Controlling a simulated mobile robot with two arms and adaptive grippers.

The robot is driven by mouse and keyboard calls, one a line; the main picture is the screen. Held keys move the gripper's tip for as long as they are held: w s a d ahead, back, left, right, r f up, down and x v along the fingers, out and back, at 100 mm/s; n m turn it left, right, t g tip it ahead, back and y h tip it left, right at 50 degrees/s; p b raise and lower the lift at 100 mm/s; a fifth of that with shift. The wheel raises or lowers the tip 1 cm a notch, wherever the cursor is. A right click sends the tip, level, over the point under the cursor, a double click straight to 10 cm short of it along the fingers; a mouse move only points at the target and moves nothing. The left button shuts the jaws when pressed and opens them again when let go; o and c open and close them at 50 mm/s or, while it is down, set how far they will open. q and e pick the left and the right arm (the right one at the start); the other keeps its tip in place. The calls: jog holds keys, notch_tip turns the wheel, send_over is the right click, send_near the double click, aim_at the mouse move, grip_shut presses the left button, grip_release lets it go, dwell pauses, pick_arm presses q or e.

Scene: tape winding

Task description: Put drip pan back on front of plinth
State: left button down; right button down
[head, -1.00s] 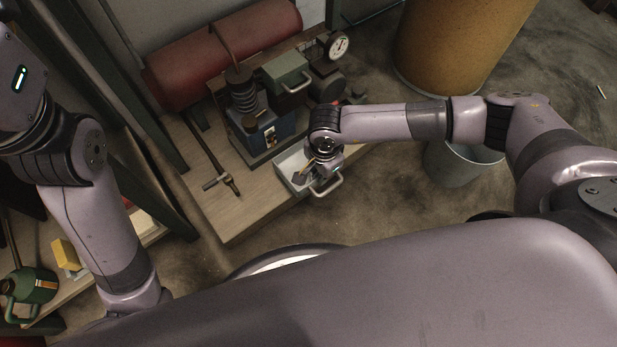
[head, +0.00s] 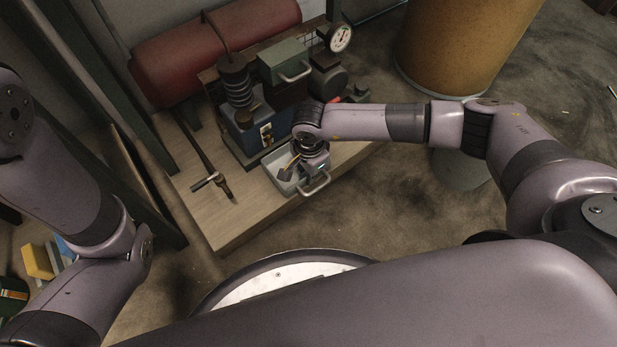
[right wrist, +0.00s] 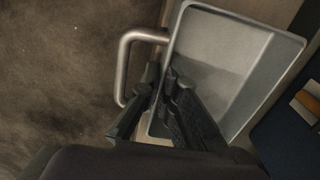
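The drip pan (head: 272,170) is a shallow light-grey tray with a bar handle (head: 316,184). It is at the front edge of the wooden plinth (head: 222,224), close before the blue block of the machine, with its handle jutting past the edge. I cannot tell whether it rests fully on the wood. My right gripper (head: 290,170) is at the pan's handle side. In the right wrist view the pan (right wrist: 222,52) shows empty, and the right gripper (right wrist: 160,76) has its fingers close together on either side of the pan's wall, beside the handle (right wrist: 126,62). My left gripper is out of view.
The machine on the plinth has a blue block (head: 250,137), a green box (head: 284,66) and a gauge (head: 340,38). A T-handled tool (head: 213,180) lies left on the plinth. A brown drum (head: 455,45) stands behind right. The floor in front is open.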

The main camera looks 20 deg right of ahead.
jog(key=shift+r, duration=0.1)
jog(key=c, duration=2.3)
grip_release()
jog(key=shift+f, duration=0.2)
jog(key=o, duration=0.5)
